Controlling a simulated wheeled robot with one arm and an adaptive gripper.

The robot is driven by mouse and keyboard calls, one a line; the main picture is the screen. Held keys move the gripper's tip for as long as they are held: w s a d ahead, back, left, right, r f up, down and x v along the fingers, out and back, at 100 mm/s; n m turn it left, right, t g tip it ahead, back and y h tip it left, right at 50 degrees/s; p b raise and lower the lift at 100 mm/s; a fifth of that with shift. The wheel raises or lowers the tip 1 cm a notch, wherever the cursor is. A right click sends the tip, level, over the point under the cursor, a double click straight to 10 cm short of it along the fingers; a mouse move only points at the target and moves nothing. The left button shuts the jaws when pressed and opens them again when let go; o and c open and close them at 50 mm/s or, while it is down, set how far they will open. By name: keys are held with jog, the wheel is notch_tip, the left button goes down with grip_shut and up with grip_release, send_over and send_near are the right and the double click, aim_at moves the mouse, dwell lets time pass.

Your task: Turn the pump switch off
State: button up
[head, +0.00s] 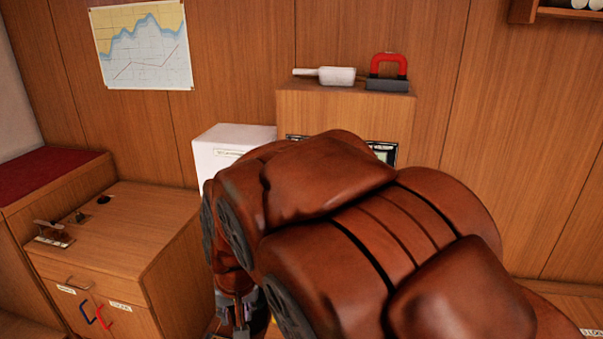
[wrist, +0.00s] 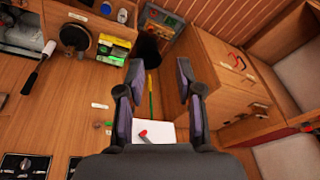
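My gripper (wrist: 158,75) is open and empty in the wrist view, its two dark fingers well apart. A white box (wrist: 168,131) shows between the finger bases, with a small red-tipped lever (wrist: 144,133) on its face. I cannot read a label there, so I cannot tell whether this lever is the pump switch. In the head view a labelled white box (head: 215,158) stands behind my arm, with its lower part hidden. My brown arm covers the middle of that view and hides most of the gripper.
A wooden cabinet (head: 165,245) with red and blue hooked shapes stands at left. A wooden box (head: 345,108) carries a white scoop (head: 325,75) and a red-handled tool (head: 388,72). Black knob panels (wrist: 25,165) lie at lower left in the wrist view; a grey control panel (wrist: 160,24) is at top.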

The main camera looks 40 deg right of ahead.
jog(key=w+d+m+t+h, duration=0.6)
jog(key=w+d+m, duration=0.2)
jog(key=w+d, duration=1.3)
jog(key=w+d+r+m+h, duration=0.1)
jog(key=w+d+m+h, duration=0.2)
jog(key=d, duration=1)
jog(key=w+d+r+m+t+h, duration=0.1)
jog(key=w+d+m+h, duration=0.2)
jog(key=d, duration=1)
jog(key=shift+w+d+r+m+t+h+p, duration=0.2)
jog(key=shift+w+r+m+t+h+p, duration=0.15)
jog(key=shift+w+h, duration=1.2)
jog(key=shift+w+f+y, duration=0.1)
jog(key=shift+w+y, duration=0.15)
grip_shut()
